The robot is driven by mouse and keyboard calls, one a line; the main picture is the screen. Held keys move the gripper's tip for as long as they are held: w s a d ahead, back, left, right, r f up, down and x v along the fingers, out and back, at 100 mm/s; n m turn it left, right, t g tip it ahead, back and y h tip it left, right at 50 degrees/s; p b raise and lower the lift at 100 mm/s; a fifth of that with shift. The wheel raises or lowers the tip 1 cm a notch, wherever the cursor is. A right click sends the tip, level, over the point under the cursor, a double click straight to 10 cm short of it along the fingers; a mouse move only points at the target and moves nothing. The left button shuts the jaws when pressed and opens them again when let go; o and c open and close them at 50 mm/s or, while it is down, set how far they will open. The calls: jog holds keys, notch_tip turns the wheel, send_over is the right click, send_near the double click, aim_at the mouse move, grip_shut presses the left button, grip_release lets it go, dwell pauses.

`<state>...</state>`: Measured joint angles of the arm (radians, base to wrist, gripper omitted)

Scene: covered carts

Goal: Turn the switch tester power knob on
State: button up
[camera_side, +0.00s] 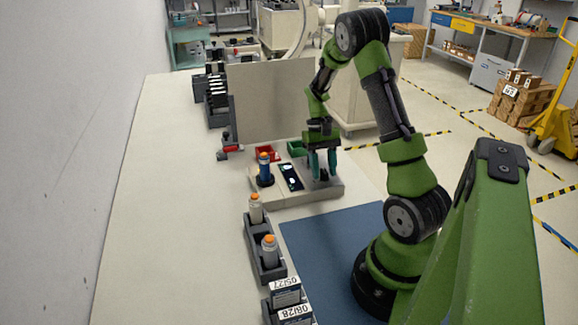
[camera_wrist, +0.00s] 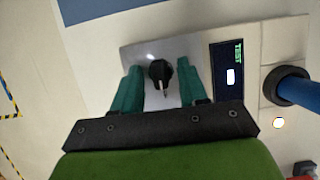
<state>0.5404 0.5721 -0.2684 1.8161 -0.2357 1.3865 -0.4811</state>
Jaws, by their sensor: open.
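The switch tester (camera_side: 303,192) is a pale flat box on the table, and it fills the upper part of the wrist view (camera_wrist: 290,40). Its black power knob (camera_wrist: 160,74), with a light pointer line toward the bottom of the picture, sits on a bright metal plate. A dark screen (camera_wrist: 231,75) reading TEST is to the knob's right. My gripper (camera_wrist: 161,88) is open, its teal fingers on either side of the knob with a gap on each side. In the side view my gripper (camera_side: 322,163) points down at the tester's right part, and the knob is mostly hidden between the fingers.
Red (camera_side: 267,153) and green (camera_side: 297,148) bins and an upright grey panel (camera_side: 273,100) are behind. A rack with orange-capped bottles (camera_side: 269,250) stands in front. The blue mat (camera_side: 325,250) is clear.

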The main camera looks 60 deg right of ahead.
jog(key=v, duration=1.7)
jog(key=shift+a, duration=0.15)
jog(key=s+a+r+n+t, duration=0.1)
jog(key=s+a+t, duration=0.1)
jog(key=a, duration=0.8)
jog(key=s+a+r+n+t+h, duration=0.1)
jog(key=a+t, duration=0.4)
jog(key=a, duration=0.6)
jog(key=s+a+r+n+t, duration=0.2)
jog(key=s+a+n+t, duration=0.1)
jog(key=a, duration=0.7)
jog(key=shift+s+a, duration=0.15)
jog(key=shift+s, duration=0.15)
jog(key=shift+r, duration=0.15)
